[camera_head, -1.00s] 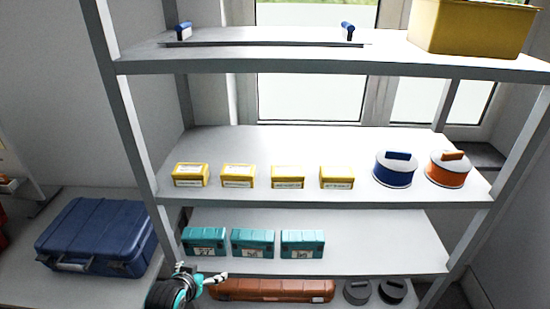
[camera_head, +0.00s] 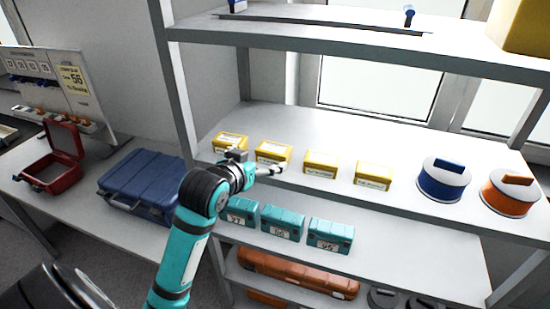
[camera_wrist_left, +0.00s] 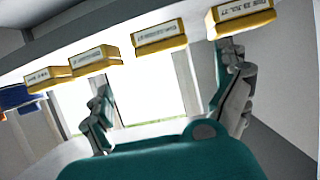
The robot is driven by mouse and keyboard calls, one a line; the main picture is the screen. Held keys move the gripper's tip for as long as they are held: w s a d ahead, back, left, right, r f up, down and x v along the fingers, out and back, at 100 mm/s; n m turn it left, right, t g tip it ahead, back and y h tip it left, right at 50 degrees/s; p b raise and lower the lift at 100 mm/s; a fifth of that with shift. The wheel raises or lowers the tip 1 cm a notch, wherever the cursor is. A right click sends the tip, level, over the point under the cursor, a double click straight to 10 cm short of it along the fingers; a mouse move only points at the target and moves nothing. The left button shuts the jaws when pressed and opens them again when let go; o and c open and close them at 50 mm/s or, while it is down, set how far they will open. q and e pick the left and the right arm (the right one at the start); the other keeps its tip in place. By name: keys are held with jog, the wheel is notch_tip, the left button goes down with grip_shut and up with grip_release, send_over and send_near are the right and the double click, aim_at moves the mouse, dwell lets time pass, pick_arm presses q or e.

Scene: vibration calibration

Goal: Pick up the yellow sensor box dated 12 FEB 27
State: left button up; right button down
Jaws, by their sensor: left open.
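Several yellow sensor boxes with white labels stand in a row on the middle shelf: the leftmost (camera_head: 230,141), the second (camera_head: 273,151), the third (camera_head: 321,164) and the fourth (camera_head: 373,176). The label dates are too small or blurred to tell which reads 12 FEB 27. My left gripper (camera_head: 258,166) is in front of the two leftmost boxes and partly covers their lower fronts. In the left wrist view the open, empty gripper (camera_wrist_left: 168,102) has one finger overlapping the rightmost box (camera_wrist_left: 242,17); another box (camera_wrist_left: 160,38) lies above the gap. My right gripper is not in view.
Blue (camera_head: 443,181) and orange (camera_head: 511,194) drums stand right of the boxes. The upper shelf (camera_head: 330,35) overhangs the row. A blue case (camera_head: 146,184) and an open red case (camera_head: 54,166) lie on the left table.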

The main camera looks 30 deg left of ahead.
aim_at(272, 150)
pick_arm(q)
jog(key=p+x, duration=0.1)
jog(key=x, duration=0.4)
jog(key=shift+w+a, duration=0.15)
jog(key=shift+w, duration=0.2)
jog(key=shift+w+f, duration=0.15)
jog(key=shift+w, duration=0.05)
jog(key=p+x, duration=0.3)
jog(key=x, duration=0.1)
jog(key=shift+w+a, duration=0.15)
jog(key=shift+w, duration=0.15)
jog(key=shift+w+a+f, duration=0.1)
jog(key=shift+w+f, duration=0.1)
jog(key=shift+w, duration=0.15)
jog(key=shift+s, duration=0.1)
jog(key=shift+c, duration=1.2)
jog(key=c, duration=0.8)
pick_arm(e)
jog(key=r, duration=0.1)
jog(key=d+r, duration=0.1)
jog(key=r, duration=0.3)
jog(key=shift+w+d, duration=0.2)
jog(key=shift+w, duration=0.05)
